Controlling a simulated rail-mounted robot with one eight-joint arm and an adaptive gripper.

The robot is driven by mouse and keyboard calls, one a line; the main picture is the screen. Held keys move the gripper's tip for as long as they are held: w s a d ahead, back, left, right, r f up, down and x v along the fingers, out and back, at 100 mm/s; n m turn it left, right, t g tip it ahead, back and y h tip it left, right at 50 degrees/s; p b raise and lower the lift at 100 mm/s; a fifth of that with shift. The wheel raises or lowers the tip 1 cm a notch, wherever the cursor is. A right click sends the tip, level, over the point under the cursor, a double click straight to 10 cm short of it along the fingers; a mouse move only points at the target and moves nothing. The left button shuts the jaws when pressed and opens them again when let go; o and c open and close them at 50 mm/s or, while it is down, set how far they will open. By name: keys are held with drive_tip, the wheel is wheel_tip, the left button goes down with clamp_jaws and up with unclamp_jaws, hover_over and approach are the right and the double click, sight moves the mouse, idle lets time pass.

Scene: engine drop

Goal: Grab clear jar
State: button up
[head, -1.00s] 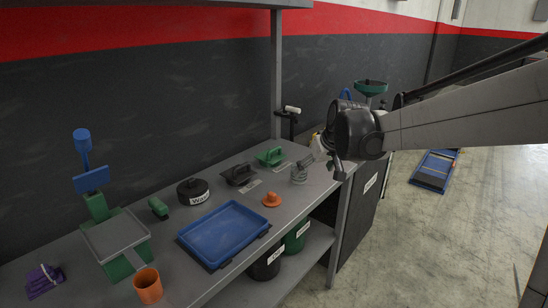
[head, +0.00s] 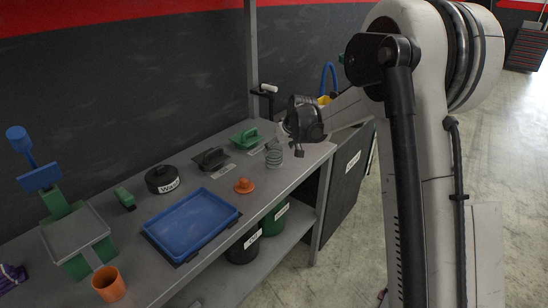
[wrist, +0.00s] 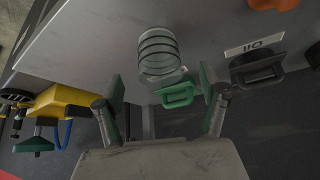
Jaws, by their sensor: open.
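The clear jar (head: 273,156) with dark rings around it stands upright near the right end of the grey bench. It also shows in the wrist view (wrist: 158,50), ahead of the fingertips and roughly between them. My gripper (head: 297,150) is at the jar's right side in the head view, apart from it and with nothing in its jaws. In the wrist view my gripper (wrist: 162,86) has its two fingers spread wide.
An orange part (head: 244,186), a blue tray (head: 192,222) and a black round container (head: 162,179) are farther left. A bench post (head: 252,70) rises behind. A yellow object (wrist: 62,102) shows in the wrist view.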

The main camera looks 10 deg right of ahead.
sight(274, 155)
drive_tip(key=shift+x, duration=3.55)
drive_tip(key=shift+w+d+r, duration=0.1)
drive_tip(key=shift+w, duration=0.1)
drive_tip(key=shift+c, duration=0.5)
drive_tip(key=c, duration=1.6)
drive_tip(key=shift+r, duration=0.1)
